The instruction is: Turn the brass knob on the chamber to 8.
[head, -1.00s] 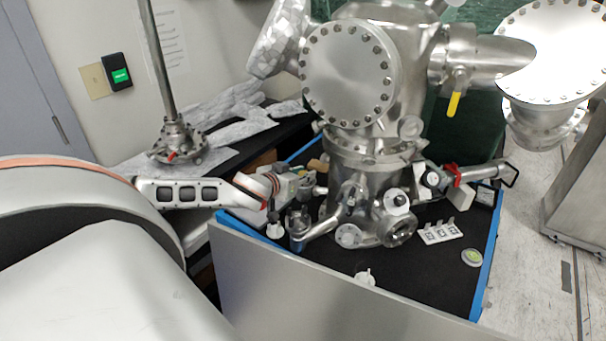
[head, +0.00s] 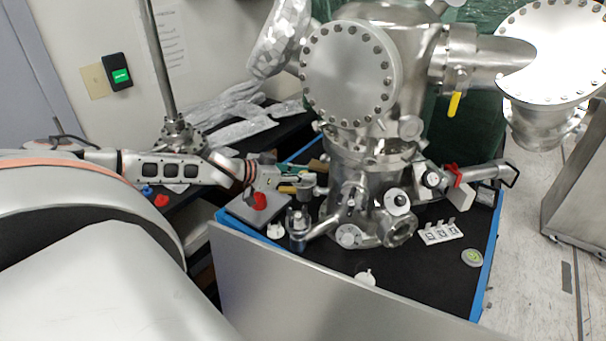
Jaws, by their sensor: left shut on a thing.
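The steel chamber (head: 362,160) stands upright on the black bench top. My left gripper (head: 305,181) reaches in from the left and is at the chamber's lower left side. Its jaws are shut on a small part there, which I take to be the brass knob; the fingers largely hide it. A yellowish piece (head: 287,189) shows just below the fingers, but I cannot tell whether it belongs to the knob. No dial number is readable. My right gripper is not in view.
A grey box with a red button (head: 260,201) sits below my left wrist. Several valves and gauges crowd the chamber's base. A metal panel (head: 320,285) stands in front.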

